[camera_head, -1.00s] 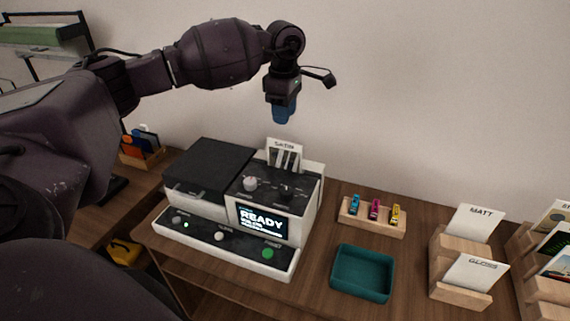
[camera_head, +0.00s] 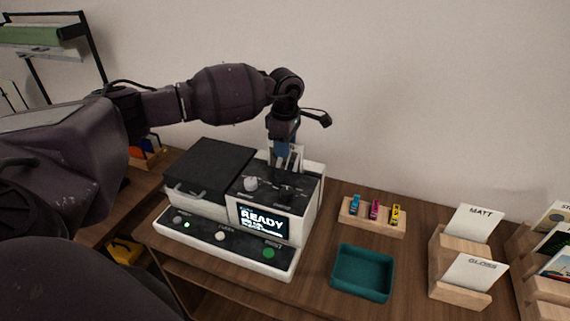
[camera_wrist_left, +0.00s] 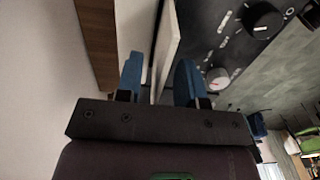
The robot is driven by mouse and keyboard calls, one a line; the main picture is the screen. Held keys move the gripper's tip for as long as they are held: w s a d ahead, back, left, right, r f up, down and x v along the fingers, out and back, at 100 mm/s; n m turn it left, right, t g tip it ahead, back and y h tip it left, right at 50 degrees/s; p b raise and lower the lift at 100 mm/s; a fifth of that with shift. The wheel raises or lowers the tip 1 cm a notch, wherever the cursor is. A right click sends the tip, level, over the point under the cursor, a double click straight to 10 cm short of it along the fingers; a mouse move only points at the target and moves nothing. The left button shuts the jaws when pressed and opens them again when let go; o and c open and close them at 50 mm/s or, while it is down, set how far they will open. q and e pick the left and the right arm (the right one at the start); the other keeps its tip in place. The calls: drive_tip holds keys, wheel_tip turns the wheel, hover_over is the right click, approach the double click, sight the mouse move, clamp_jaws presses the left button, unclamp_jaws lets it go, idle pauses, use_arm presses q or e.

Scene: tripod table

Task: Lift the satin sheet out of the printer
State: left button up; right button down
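The printer (camera_head: 196,226) is a white and black machine on the wooden table, its screen reading READY. The satin sheet (camera_head: 298,155) stands upright in the slot at the printer's back; my left gripper hides most of it, including its label. My left gripper (camera_head: 282,152) points down at the sheet's upper part. In the left wrist view its blue fingers (camera_wrist_left: 159,80) are apart, with a pale upright edge, seemingly the sheet (camera_wrist_left: 168,45), between them. I cannot tell whether either finger touches it. My right gripper is not in view.
A teal tray (camera_head: 362,273) and a wooden rack (camera_head: 371,219) with three small coloured items stand right of the printer. Wooden holders with MATT (camera_head: 474,222) and GLOSS (camera_head: 475,271) cards stand further right. The wall is close behind the printer.

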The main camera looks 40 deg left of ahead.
use_arm(q)
clamp_jaws()
idle(0.3)
